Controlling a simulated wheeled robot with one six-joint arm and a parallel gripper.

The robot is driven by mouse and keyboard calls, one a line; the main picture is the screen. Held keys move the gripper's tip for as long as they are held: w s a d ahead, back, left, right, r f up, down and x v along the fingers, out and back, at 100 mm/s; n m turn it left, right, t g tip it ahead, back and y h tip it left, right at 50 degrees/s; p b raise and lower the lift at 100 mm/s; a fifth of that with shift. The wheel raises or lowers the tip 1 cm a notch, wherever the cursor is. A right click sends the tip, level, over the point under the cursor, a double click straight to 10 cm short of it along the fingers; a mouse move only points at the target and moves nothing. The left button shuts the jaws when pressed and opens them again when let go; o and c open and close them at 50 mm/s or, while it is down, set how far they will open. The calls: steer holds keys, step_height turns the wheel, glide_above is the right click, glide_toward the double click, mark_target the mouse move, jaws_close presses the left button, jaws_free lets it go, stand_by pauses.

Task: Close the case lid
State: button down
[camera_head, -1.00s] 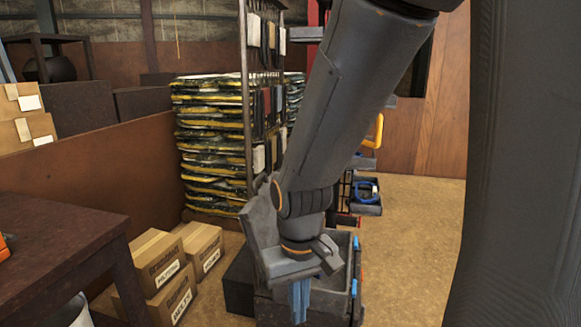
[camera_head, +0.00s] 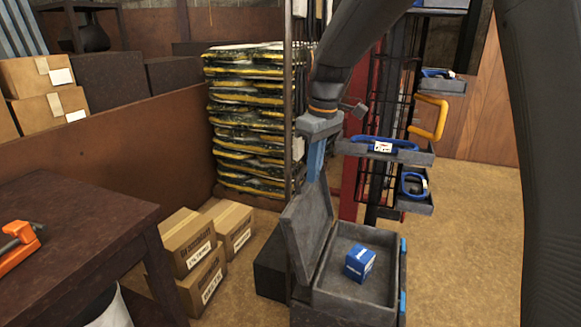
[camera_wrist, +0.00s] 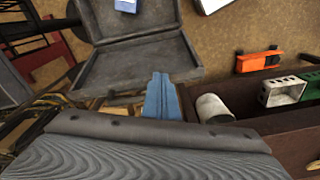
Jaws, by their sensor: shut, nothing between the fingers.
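The grey case (camera_head: 352,310) stands at the lower middle of the head view, its lid (camera_head: 308,232) raised and leaning slightly outward on the left side. A blue box (camera_head: 360,262) lies inside the case. My gripper (camera_head: 315,178) points down with blue fingers shut and empty, just above the lid's top edge. In the wrist view my fingertips (camera_wrist: 160,78) appear by the lid's free edge, with the lid's hollow inside (camera_wrist: 135,65) beyond them. Whether they touch the lid I cannot tell. Part of the case is cut off at the top there.
Cardboard boxes (camera_head: 188,243) and a dark box (camera_head: 270,268) stand left of the case. A dark table (camera_head: 75,225) with an orange tool (camera_head: 18,245) is at left. A rack with trays (camera_head: 412,154) stands behind the case. Floor to the right is clear.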

steer(key=w+a+r+n+p, duration=0.1)
steer(key=w+a+r+n, duration=0.3)
steer(key=w+a+r, duration=0.3)
step_height(320, 180, down, 10)
steer(key=s+d+p, duration=0.1)
steer(key=s+p, duration=0.1)
steer(key=p, duration=0.1)
steer(key=shift+p, duration=0.4)
steer(key=shift+d+f+y, duration=0.1)
steer(key=shift+d+y, duration=0.05)
steer(key=shift+y, duration=0.15)
